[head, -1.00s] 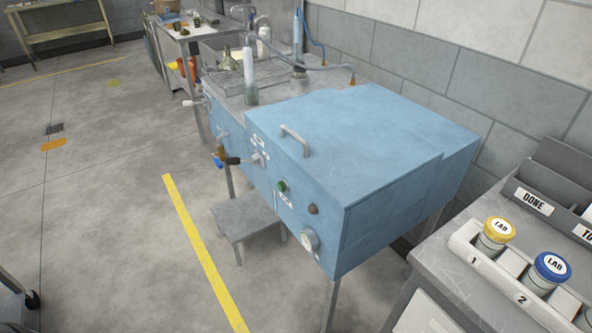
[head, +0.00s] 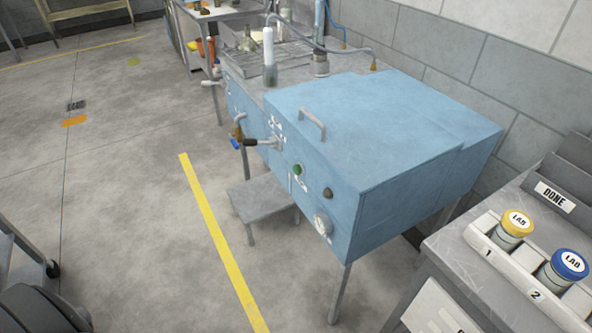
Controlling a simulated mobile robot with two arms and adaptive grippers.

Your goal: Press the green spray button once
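The green spray button (head: 297,169) is a small round button on the front face of the blue cabinet (head: 400,130). A dark round knob (head: 327,193) sits to its lower right, and a pale round gauge or dial (head: 322,224) is below that. A lever valve with a black handle (head: 250,142) sticks out to the left of the button. Nothing covers the button. Neither of my grippers is in view.
A grey step stool (head: 262,204) stands on the floor below the cabinet front. A bench at right holds a rack (head: 510,268) with yellow-lidded and blue-lidded LAB jars. A yellow floor line (head: 215,230) runs through open floor at left.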

